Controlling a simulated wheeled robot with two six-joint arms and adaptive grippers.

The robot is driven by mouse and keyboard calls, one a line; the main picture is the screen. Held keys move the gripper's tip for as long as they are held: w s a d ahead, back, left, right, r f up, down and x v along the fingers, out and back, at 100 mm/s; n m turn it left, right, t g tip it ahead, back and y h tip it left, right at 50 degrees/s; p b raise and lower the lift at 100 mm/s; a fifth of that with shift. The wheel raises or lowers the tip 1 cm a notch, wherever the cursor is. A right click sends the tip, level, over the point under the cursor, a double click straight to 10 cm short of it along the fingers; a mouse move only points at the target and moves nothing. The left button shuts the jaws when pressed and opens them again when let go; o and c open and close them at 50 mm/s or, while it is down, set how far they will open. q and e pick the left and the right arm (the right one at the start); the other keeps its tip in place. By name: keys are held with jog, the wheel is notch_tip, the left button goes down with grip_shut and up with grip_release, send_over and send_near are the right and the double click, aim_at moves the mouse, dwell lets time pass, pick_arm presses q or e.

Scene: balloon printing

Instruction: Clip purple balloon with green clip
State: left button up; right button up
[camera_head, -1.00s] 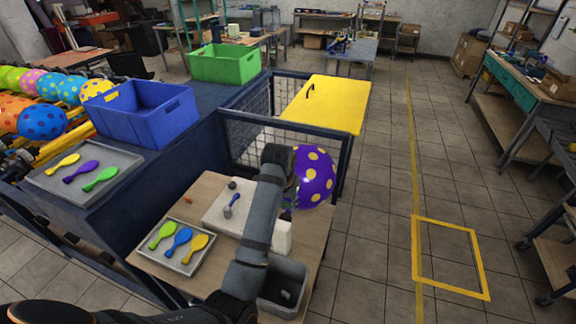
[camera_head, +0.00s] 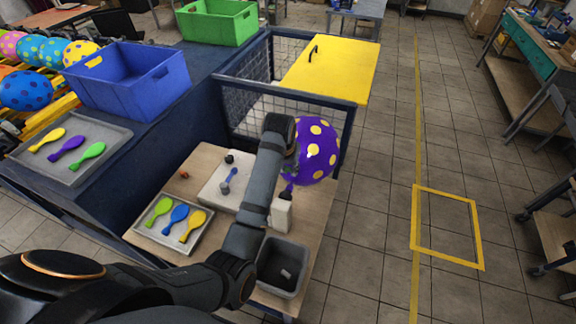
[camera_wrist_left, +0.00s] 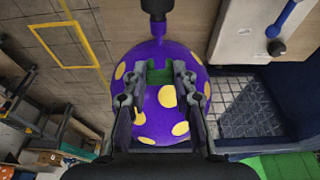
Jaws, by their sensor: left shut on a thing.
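The purple balloon (camera_head: 319,152) with yellow dots is inflated at the right side of the wooden table, its lower end near a dark nozzle (camera_head: 287,194). In the left wrist view the balloon (camera_wrist_left: 160,124) fills the middle, and its narrow neck points to a black nozzle (camera_wrist_left: 157,8). My left gripper (camera_wrist_left: 160,84) is shut on a green clip (camera_wrist_left: 159,71), held in front of the balloon just short of the neck. I cannot tell whether the clip touches the balloon. In the head view my forearm hides the left gripper and clip. My right gripper is not in view.
The wooden table holds a tray (camera_head: 153,240) of green, blue and yellow paddle-shaped pieces and a grey bin (camera_head: 304,262). A second tray (camera_head: 112,136), a blue crate (camera_head: 126,82) and a green crate (camera_head: 218,22) stand on the counter. A mesh fence (camera_head: 243,139) stands behind the table.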

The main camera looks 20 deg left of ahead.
pick_arm(q)
jog(key=shift+f, duration=0.25)
jog(key=shift+d+f, duration=0.15)
jog(key=shift+f, duration=0.45)
jog(key=shift+w+f, duration=0.2)
jog(key=shift+f, duration=0.05)
jog(key=shift+w+f, duration=0.2)
jog(key=shift+f, duration=0.35)
jog(key=shift+w+f, duration=0.1)
jog(key=shift+f, duration=0.6)
jog(key=shift+w+f, duration=0.15)
jog(key=shift+f, duration=0.5)
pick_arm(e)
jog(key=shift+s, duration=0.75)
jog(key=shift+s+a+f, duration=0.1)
